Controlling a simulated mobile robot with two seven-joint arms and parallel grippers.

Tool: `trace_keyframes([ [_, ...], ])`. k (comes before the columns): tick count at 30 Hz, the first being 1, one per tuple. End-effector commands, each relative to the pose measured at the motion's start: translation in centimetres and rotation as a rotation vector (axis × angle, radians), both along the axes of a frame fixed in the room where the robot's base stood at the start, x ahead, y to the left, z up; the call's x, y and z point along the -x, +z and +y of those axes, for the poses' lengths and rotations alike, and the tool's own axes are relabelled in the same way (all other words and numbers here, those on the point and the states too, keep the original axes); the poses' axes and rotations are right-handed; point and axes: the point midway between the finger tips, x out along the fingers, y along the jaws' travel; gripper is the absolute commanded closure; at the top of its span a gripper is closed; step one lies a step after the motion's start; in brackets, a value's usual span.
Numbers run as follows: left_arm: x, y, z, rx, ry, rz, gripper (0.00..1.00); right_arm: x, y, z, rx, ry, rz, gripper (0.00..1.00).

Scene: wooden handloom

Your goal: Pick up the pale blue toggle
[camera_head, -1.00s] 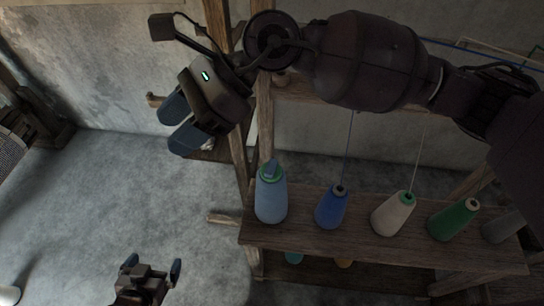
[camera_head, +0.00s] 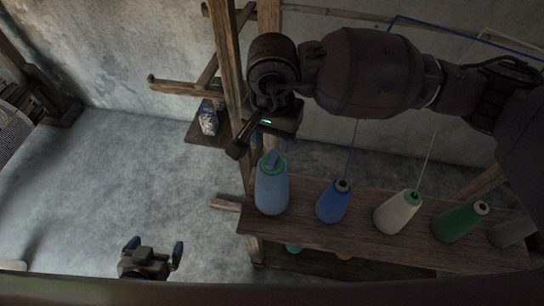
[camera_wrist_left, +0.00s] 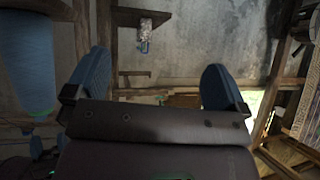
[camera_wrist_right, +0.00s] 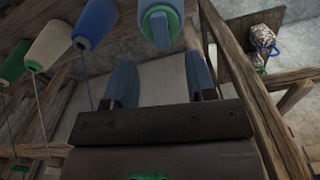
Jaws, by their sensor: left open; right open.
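The pale blue toggle (camera_head: 272,158) sits at the green-ringed top of the pale blue cone (camera_head: 271,191), at the left end of the shelf. In the right wrist view the toggle (camera_wrist_right: 159,29) shows against the green ring, near the top centre. My right gripper (camera_head: 271,139) is just behind and above the cone's top, its fingers mostly hidden in the head view. In the right wrist view its open fingers (camera_wrist_right: 162,78) are apart and empty, with the toggle beyond their tips. My left gripper (camera_head: 155,250) is open and empty, low at the left, away from the cone.
A wooden shelf (camera_head: 330,240) holds a dark blue cone (camera_head: 333,205), a white cone (camera_head: 397,214) and a green cone (camera_head: 459,222), with threads rising. A wooden post (camera_head: 229,75) stands beside my right gripper. A small shelf at the left holds a patterned item (camera_head: 208,120).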

Motion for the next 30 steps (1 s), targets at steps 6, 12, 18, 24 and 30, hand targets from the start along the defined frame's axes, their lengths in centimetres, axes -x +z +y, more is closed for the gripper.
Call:
trace_keyframes([
  [6, -0.4, 0.3, -0.1, 0.001, -0.003, -0.01, 0.0, 0.0, -1.7, 0.0, -0.002, -0.001, 0.002, 0.49],
  [12, -0.5, 0.1, -0.2, 0.002, -0.004, -0.009, 0.0, 0.1, -3.8, 0.1, -0.001, -0.002, 0.006, 0.49],
  [18, -0.2, -0.5, -0.2, 0.001, -0.004, 0.002, 0.0, 0.0, -6.3, 0.1, 0.0, -0.001, 0.004, 0.49],
  [24, -0.3, -0.5, -0.2, 0.001, -0.005, 0.001, 0.0, 0.0, -6.9, 0.1, -0.001, -0.001, 0.0, 0.49],
  [30, -0.4, -0.4, -0.2, 0.001, -0.006, 0.001, 0.0, 0.0, -6.9, 0.1, -0.001, -0.002, 0.001, 0.56],
])
